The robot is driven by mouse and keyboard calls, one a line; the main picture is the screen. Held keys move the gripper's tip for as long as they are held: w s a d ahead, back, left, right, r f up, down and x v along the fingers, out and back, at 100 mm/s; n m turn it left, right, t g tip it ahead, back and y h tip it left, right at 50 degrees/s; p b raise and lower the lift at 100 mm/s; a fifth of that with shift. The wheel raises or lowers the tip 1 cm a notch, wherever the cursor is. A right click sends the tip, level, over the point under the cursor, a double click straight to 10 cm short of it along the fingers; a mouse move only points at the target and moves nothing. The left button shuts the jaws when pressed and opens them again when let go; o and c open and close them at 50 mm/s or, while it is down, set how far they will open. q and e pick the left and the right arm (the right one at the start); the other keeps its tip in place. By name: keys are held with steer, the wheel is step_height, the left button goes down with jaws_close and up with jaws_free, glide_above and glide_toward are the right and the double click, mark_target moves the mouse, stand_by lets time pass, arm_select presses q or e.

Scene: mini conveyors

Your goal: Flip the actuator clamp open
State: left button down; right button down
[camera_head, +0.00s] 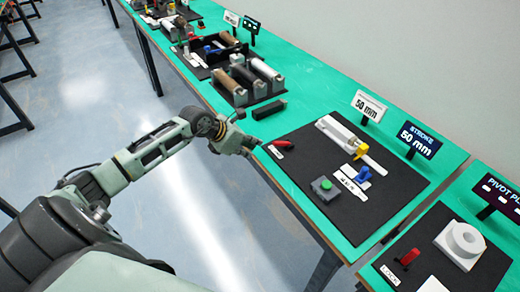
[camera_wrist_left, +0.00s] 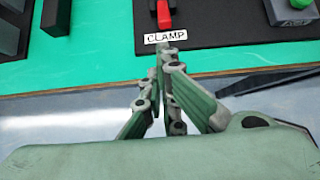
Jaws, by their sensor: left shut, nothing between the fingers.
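The clamp lever is a red handle (camera_head: 282,143) lying low on the left edge of the black actuator mat (camera_head: 385,210). In the left wrist view the red handle (camera_wrist_left: 164,14) stands just behind the white "CLAMP" label (camera_wrist_left: 166,37). My left gripper (camera_head: 256,146) is shut and empty, at the front edge of the bench beside the label. In the left wrist view its fingertips (camera_wrist_left: 166,52) are together just in front of the label, apart from the red handle. The white actuator cylinder (camera_head: 342,134) with its yellow end lies farther back on the mat. My right gripper is not seen.
A green button box (camera_head: 324,188) and a blue lever (camera_head: 363,174) stand on the same mat. A black block (camera_head: 269,109) lies to the left on the green bench. Signs reading "50 mm" (camera_head: 369,106) and "STROKE 50 mm" (camera_head: 419,140) stand behind. Another station with a red lever (camera_head: 409,257) is at right.

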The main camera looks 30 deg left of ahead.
mark_target(282, 144)
arm_select(q)
steer(key=x, duration=0.5)
steer(key=shift+w+d+f+p, duration=0.2)
steer(key=shift+f+p, duration=0.05)
steer(key=shift+p, duration=0.05)
steer(key=shift+r, duration=0.1)
steer(key=shift+r+g+p, duration=0.35)
steer(key=shift+g+p, duration=0.05)
